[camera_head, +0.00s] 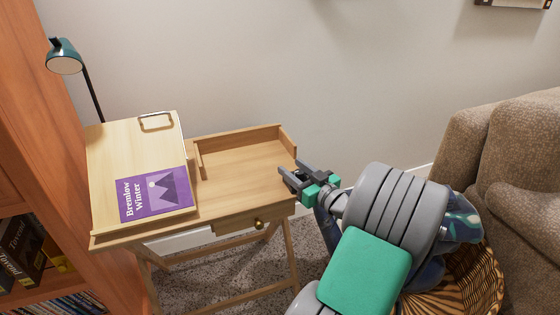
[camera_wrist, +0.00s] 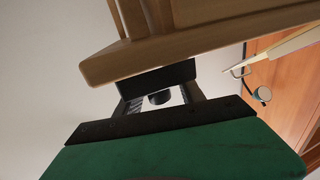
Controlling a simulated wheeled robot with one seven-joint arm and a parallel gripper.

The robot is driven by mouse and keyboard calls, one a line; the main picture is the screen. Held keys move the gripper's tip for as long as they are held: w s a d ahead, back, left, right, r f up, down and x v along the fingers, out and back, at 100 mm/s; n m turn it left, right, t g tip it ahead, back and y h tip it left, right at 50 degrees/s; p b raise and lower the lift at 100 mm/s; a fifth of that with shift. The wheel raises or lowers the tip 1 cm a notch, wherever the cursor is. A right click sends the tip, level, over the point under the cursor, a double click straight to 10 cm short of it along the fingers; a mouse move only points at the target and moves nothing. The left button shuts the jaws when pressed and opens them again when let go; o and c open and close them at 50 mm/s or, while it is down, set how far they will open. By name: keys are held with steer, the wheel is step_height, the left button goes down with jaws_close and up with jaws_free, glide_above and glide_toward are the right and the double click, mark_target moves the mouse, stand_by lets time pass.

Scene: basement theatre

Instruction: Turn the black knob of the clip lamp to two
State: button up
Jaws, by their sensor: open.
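The clip lamp (camera_head: 65,58) has a teal shade on a thin black arm at the desk's back left; it also shows small at the right of the wrist view (camera_wrist: 262,94). In the wrist view a black box (camera_wrist: 155,77) sits against the wooden desk edge, with a short round black knob (camera_wrist: 160,98) on it. My gripper (camera_head: 290,178) is at the desk's right end, open, and its fingers are on either side of the knob in the wrist view (camera_wrist: 162,91). I cannot tell whether they touch it. The knob's setting marks are not visible; my gripper hides the knob in the head view.
The wooden desk (camera_head: 240,173) has a raised left board (camera_head: 105,155) holding a purple book (camera_head: 154,195), and a drawer with a brass knob (camera_head: 258,224). A bookshelf (camera_head: 75,150) stands left. A brown armchair (camera_head: 505,135) and wicker basket (camera_head: 480,280) are at right.

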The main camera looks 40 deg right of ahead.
steer(key=shift+w+d, duration=0.25)
steer(key=shift+w, duration=0.05)
steer(key=shift+w+a, duration=0.1)
steer(key=shift+a, duration=0.15)
steer(key=shift+c, duration=1.1)
jaws_close()
